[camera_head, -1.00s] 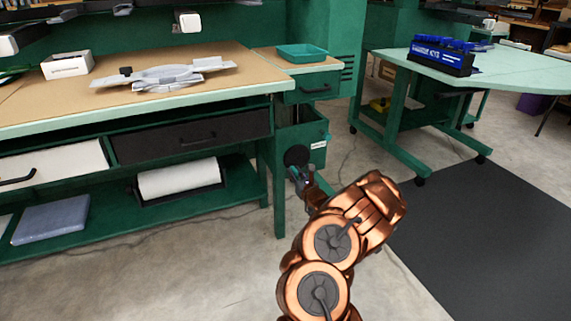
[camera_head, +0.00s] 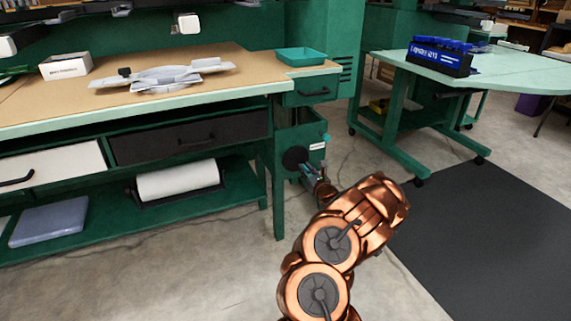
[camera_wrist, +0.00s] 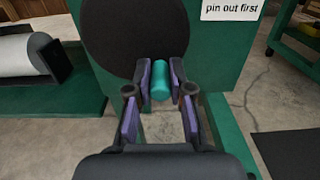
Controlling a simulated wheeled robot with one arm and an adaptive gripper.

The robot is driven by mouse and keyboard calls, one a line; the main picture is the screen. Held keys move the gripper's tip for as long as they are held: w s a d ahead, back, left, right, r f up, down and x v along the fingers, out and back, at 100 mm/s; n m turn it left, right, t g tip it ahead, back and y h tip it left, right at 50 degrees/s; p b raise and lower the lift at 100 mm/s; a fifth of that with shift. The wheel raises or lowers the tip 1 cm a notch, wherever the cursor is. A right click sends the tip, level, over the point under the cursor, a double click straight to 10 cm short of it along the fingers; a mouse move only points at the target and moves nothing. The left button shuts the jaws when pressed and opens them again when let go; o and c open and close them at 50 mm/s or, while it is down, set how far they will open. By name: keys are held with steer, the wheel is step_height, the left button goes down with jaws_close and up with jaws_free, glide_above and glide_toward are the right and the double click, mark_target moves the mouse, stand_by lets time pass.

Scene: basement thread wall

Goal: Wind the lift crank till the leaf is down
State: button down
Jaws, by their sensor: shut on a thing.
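The lift crank shows as a dark round disc (camera_head: 295,158) on a green housing under the bench's right end. In the wrist view the disc (camera_wrist: 133,40) is at upper left, with a teal crank handle (camera_wrist: 161,80) in front of it. My gripper (camera_wrist: 160,85) is shut on this handle, one purple-padded finger on each side. In the head view my gripper (camera_head: 316,178) is small and partly hidden by my arm, just right of and below the disc. The small tan leaf (camera_head: 284,62) at the bench's right end carries a teal tray (camera_head: 301,57) and looks level.
A white label reading "pin out first" (camera_wrist: 232,9) is on the housing, and a teal knob (camera_head: 326,138) sits at its upper right. A paper roll (camera_head: 178,180) lies on the lower shelf. A wheeled green table (camera_head: 510,72) stands right, beyond a dark mat (camera_head: 480,235).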

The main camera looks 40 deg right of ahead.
mark_target(306, 157)
steer(key=shift+s+d+r+p, duration=0.1)
steer(key=shift+d+r+p, duration=0.25)
steer(key=shift+r, duration=0.5)
steer(key=shift+d+r+p, duration=0.25)
steer(key=shift+d+r, duration=0.05)
steer(key=shift+r, duration=0.55)
steer(key=c, duration=1.1)
jaws_free()
steer(key=shift+a+f, duration=0.1)
steer(key=shift+o, duration=0.3)
steer(key=shift+f, duration=0.1)
